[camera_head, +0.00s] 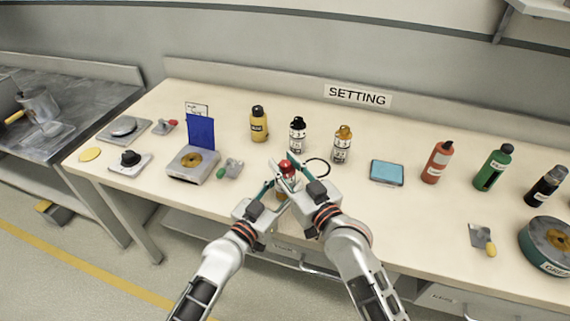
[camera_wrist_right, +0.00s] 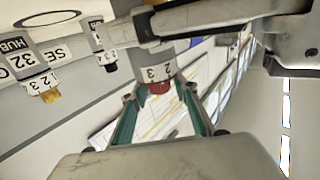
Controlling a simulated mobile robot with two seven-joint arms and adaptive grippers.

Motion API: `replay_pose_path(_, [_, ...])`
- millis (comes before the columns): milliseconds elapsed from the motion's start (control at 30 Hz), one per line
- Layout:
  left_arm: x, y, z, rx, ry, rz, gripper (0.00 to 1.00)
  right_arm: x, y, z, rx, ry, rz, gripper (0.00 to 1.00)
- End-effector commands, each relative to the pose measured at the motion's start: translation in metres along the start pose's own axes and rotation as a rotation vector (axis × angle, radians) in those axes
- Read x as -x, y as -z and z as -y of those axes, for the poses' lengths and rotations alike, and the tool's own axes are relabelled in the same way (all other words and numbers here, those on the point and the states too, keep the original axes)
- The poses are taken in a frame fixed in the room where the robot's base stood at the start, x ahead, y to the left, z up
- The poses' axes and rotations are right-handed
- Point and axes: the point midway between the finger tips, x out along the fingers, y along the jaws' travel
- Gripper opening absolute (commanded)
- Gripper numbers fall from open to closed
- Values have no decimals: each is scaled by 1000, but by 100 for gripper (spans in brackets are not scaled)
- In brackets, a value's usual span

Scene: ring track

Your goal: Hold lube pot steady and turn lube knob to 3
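The lube pot (camera_head: 281,194) with its red knob (camera_head: 287,168) is at the front middle of the table, largely hidden between my two grippers. In the right wrist view the red knob (camera_wrist_right: 158,88) shows beside a white collar (camera_wrist_right: 158,72) marked 2 and 3; the dial's exact setting cannot be read. My left gripper (camera_head: 270,190) is closed around the pot's body, and its grey links (camera_wrist_right: 150,25) show beside the pot. My right gripper (camera_head: 300,170) has its teal fingers (camera_wrist_right: 160,105) on either side of the knob, with gaps, open.
Behind stand a yellow bottle (camera_head: 258,125), a black-topped bottle (camera_head: 297,135) and an orange-topped bottle (camera_head: 342,145). A black ring (camera_head: 318,167) lies close to my right gripper.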

Motion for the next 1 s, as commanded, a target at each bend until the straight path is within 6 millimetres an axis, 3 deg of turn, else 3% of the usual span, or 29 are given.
replay_pose_path(33, [0,0,0,0,0,0,12,0,0,0,0,0,0,11])
replay_pose_path(100, [0,0,0,0,0,0,12,0,0,0,0,0,0,0])
replay_pose_path(367, [0,0,0,0,0,0,12,0,1,0,3,20,-3,0])
replay_pose_path(1000, [0,-1,-3,-1,-6,3,12,-2,7,7,5,275,-15,0])
